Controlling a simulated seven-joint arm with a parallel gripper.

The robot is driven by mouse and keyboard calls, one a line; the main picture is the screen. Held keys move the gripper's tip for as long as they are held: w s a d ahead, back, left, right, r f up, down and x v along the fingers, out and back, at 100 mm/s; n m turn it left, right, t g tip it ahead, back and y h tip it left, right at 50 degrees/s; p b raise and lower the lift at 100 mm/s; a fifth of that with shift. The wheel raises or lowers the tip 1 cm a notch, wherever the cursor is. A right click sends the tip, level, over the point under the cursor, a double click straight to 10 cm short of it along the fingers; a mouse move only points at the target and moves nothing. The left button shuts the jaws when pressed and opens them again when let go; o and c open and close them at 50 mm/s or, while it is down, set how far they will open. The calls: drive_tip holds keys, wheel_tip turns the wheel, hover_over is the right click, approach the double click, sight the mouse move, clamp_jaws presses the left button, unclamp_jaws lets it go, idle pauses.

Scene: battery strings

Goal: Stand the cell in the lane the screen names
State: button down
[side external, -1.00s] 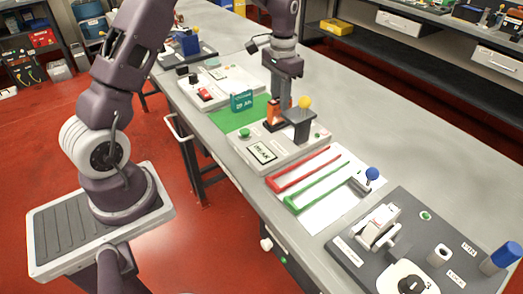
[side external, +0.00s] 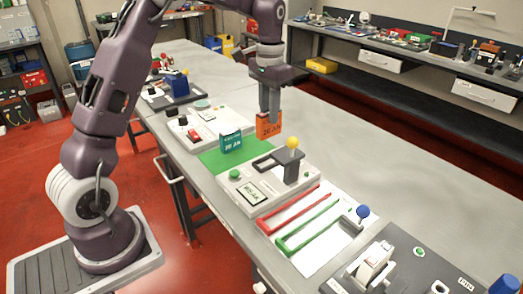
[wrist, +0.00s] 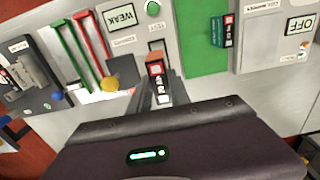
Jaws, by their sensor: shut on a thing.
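My gripper (side external: 269,110) is shut on an orange cell (side external: 268,130) and holds it upright above the tester (side external: 215,188), clear of the surface. In the wrist view the orange cell (wrist: 155,68) sits between the fingertips. The tester's screen (wrist: 122,18) reads "WEAK". Two lanes, one with red rails (side external: 290,211) and one with green rails (side external: 312,225), lie on a white sheet beside the tester. No cell shows in either lane. A teal cell (side external: 230,142) stands on the green mat (side external: 210,160).
A yellow-knobbed lever (side external: 291,143) rises from the tester near the held cell. A blue-knobbed lever (side external: 362,211) stands at the lanes' end. A dark panel (side external: 385,265) with a white switch lies at the near right. The bench (side external: 400,190) behind the lanes is bare.

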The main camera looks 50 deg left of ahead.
wheel_tip(320, 180, up, 8)
drive_tip(key=shift+d+f, duration=0.1)
drive_tip(key=s+d, duration=0.3)
drive_tip(key=d, duration=0.5)
drive_tip(key=s+d, duration=0.4)
drive_tip(key=d, duration=0.4)
wheel_tip(320, 180, down, 11)
drive_tip(key=shift+w+f, duration=0.15)
drive_tip(key=shift+w, duration=0.15)
drive_tip(key=shift+f, duration=4.25)
drive_tip(key=shift+f, duration=0.2)
